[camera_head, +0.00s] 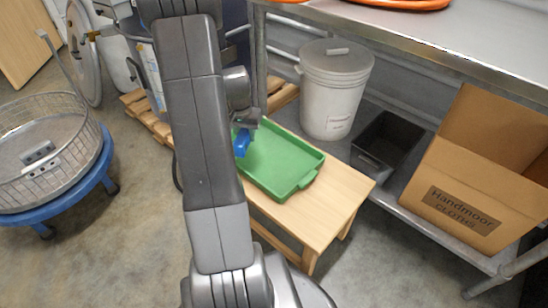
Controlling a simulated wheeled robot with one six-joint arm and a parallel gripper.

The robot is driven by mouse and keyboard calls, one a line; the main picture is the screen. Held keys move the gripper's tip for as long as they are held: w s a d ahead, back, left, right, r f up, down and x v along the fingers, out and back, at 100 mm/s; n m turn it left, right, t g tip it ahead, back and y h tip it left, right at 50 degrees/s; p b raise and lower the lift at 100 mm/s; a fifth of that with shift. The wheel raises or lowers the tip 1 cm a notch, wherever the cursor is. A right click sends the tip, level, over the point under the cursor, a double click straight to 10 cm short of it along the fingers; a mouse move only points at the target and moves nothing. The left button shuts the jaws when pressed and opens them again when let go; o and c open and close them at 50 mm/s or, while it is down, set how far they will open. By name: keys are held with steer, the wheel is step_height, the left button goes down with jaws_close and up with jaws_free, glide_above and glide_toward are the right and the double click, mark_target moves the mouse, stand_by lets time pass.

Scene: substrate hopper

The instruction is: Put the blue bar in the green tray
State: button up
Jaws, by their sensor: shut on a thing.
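The green tray (294,182) lies on a low wooden bench in the middle of the head view. The blue bar (242,143) is at the tray's left side, just below my gripper (246,126). My gripper is shut on the blue bar and holds it over the left part of the tray. I cannot tell whether the bar touches the tray floor. My arm hides the tray's left edge and part of the bar's surroundings.
The wooden bench (338,190) has bare top to the right of the tray. A white lidded bucket (332,95), a dark grey bin (390,143) and a cardboard box (470,185) stand beyond it under a metal table (440,38). A wire basket (45,150) sits on a blue wheeled stand at left.

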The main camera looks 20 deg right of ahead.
steer(key=s+d+f+m, duration=0.1)
steer(key=s+d+m, duration=0.45)
steer(key=d, duration=0.55)
steer(key=b, duration=0.2)
glide_above(284, 167)
steer(key=shift+g+h, duration=0.3)
steer(key=f, duration=0.6)
steer(key=shift+a, duration=0.25)
steer(key=shift+f+b, duration=0.5)
steer(key=shift+f, duration=1.6)
steer(key=shift+f, duration=0.2)
steer(key=o, duration=1)
steer(key=shift+o, duration=0.2)
steer(key=shift+r, duration=0.15)
step_height(284, 167, up, 12)
steer(key=a+p, duration=0.1)
steer(key=p, duration=0.2)
steer(key=shift+s+a+p, duration=0.3)
steer(key=shift+s+p, duration=0.05)
steer(key=shift+s, duration=0.1)
